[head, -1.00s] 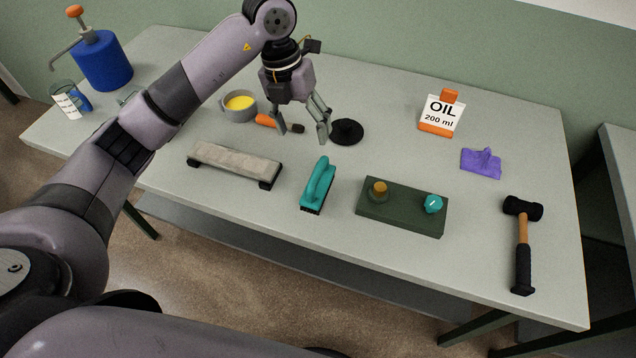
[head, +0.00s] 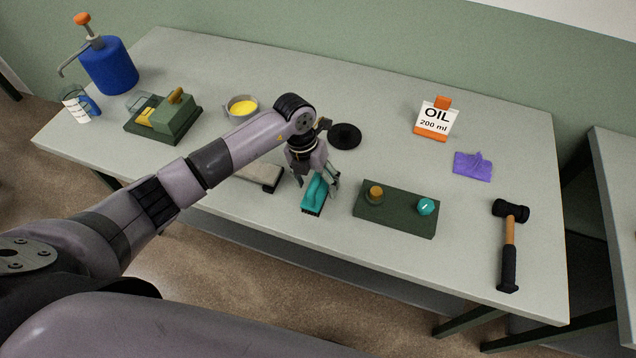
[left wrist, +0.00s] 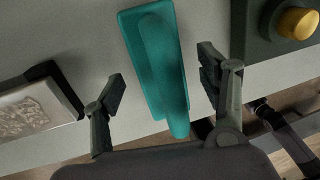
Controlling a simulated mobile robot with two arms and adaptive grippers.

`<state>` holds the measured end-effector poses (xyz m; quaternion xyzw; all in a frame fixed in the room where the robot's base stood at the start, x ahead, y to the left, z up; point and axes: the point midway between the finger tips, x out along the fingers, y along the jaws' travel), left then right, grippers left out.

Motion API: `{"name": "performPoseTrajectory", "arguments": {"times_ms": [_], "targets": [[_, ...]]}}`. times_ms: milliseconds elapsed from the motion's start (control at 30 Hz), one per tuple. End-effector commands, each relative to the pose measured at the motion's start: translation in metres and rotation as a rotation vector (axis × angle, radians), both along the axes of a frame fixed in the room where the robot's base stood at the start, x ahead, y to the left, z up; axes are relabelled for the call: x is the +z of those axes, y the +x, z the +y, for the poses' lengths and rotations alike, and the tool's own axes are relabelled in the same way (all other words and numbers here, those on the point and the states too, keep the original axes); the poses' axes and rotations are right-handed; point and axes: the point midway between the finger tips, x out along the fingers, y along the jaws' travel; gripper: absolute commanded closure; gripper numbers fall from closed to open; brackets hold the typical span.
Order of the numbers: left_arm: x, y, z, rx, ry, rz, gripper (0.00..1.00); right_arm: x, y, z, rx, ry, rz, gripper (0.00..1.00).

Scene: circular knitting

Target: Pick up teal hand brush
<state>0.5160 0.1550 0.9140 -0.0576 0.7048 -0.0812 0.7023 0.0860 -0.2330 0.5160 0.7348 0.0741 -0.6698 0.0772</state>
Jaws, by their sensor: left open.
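In the left wrist view the brush (left wrist: 157,62) runs lengthwise between the two open fingers of my left gripper (left wrist: 160,92), with a gap on each side. Neither finger is seen touching it. My right gripper is not in view.
The green box (head: 395,217) with yellow and teal knobs stands close on the right. A black disc (head: 345,136) lies behind the gripper. A hammer (head: 509,245) lies at far right.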

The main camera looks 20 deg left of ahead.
Motion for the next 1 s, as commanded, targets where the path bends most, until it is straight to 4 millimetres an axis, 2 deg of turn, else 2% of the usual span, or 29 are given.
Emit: {"name": "performPoseTrajectory", "arguments": {"times_ms": [133,333,1000], "targets": [[-0.0097,-0.0002,-0.0022,-0.002,0.000,0.000,0.33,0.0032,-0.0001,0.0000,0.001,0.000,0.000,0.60],[-0.0106,0.0001,-0.0020,-0.002,0.000,-0.001,0.33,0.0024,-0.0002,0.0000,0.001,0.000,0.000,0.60],[-0.0101,0.0001,-0.0017,-0.001,0.000,-0.001,0.77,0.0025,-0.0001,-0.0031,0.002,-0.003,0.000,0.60]]}}
